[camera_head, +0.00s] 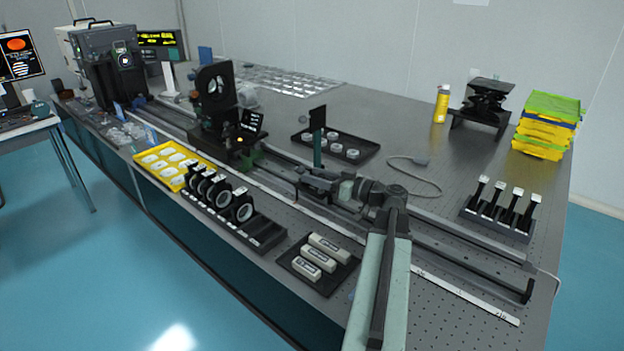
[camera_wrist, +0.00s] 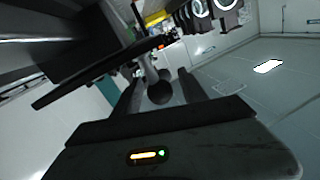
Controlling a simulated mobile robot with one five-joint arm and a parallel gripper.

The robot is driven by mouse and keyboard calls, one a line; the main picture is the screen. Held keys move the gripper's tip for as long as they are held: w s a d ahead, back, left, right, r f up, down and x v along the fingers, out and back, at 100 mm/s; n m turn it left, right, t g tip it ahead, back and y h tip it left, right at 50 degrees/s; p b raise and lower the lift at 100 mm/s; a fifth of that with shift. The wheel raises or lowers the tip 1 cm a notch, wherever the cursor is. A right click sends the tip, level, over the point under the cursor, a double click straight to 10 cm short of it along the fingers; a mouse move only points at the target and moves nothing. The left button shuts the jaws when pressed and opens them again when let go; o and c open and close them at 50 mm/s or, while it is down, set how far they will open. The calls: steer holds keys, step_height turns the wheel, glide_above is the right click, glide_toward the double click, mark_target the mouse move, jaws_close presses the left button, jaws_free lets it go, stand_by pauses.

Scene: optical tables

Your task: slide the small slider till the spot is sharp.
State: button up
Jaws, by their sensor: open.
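A small slider with a green post and a dark plate (camera_head: 317,140) stands on the long rail, just behind my gripper in the head view. My gripper (camera_head: 306,180) is low beside the rail. In the wrist view its two fingers (camera_wrist: 160,90) are apart. A dark round knob (camera_wrist: 160,93) on a short stem shows between them; I cannot tell whether either finger touches it. A larger carriage (camera_head: 225,142) with a round lens mount (camera_head: 215,88) and a small dark screen (camera_head: 251,122) stands farther left on the rail. I cannot make out a spot on the screen.
A yellow tray (camera_head: 181,184), black ring mounts (camera_head: 242,205) and a tray of pale blocks (camera_head: 301,282) line the front edge. Behind the rail are a black tray (camera_head: 311,145) and a grey cable (camera_head: 430,180). A holder with black posts (camera_head: 490,223) stands right.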

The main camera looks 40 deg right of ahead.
steer(key=shift+w+a, duration=0.15)
steer(key=shift+w, duration=0.45)
jaws_close()
stand_by(1.0)
